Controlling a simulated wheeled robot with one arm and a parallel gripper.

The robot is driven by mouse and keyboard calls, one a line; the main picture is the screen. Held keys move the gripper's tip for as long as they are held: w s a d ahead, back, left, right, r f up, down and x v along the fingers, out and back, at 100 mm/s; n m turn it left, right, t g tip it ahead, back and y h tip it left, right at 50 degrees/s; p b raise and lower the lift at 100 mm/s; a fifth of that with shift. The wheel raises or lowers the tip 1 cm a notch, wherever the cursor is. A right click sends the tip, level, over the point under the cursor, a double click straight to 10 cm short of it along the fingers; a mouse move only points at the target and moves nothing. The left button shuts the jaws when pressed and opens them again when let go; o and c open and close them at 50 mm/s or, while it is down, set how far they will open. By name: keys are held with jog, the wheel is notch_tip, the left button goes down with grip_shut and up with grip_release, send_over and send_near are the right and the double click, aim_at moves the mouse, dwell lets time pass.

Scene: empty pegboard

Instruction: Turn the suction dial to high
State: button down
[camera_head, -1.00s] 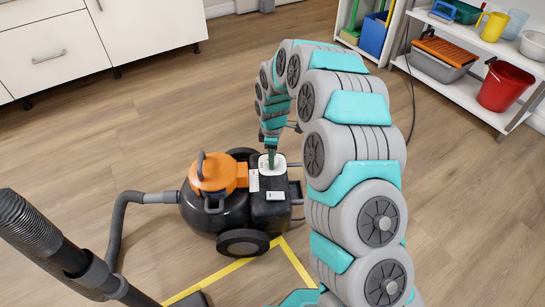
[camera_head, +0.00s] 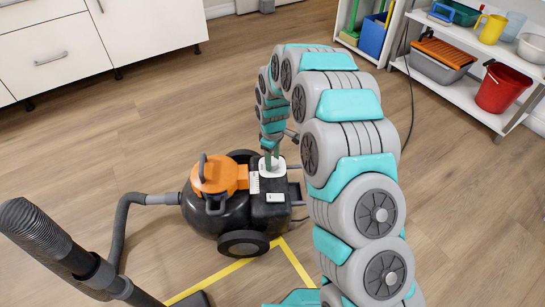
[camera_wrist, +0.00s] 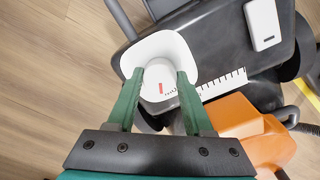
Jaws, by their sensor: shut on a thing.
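The vacuum cleaner (camera_head: 228,208), a black body with an orange cap, stands on the wood floor. The suction dial (camera_wrist: 160,82) is a white round knob with a short red mark, set in a white plate (camera_wrist: 163,48) on the vacuum's top; the plate also shows in the head view (camera_head: 279,164). A white strip with black ticks (camera_wrist: 222,86) lies beside it. My gripper (camera_wrist: 159,75) points down with its two green fingers on either side of the dial, shut on it. In the head view my gripper (camera_head: 271,160) hides most of the dial.
A white switch (camera_wrist: 262,24) sits on the vacuum's top. A grey hose (camera_head: 122,220) and ribbed wand (camera_head: 35,225) are at the left. Yellow tape (camera_head: 291,262) marks the floor.

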jog(key=m+p, duration=0.2)
jog(key=m, duration=0.4)
jog(key=shift+r, duration=0.1)
jog(key=m+p, duration=0.1)
jog(key=m, duration=0.6)
dwell(0.4)
jog(key=shift+c, duration=1.5)
grip_release()
notch_tip(320, 180, up, 8)
jog(key=shift+f+p, duration=0.15)
jog(key=shift+p, duration=0.25)
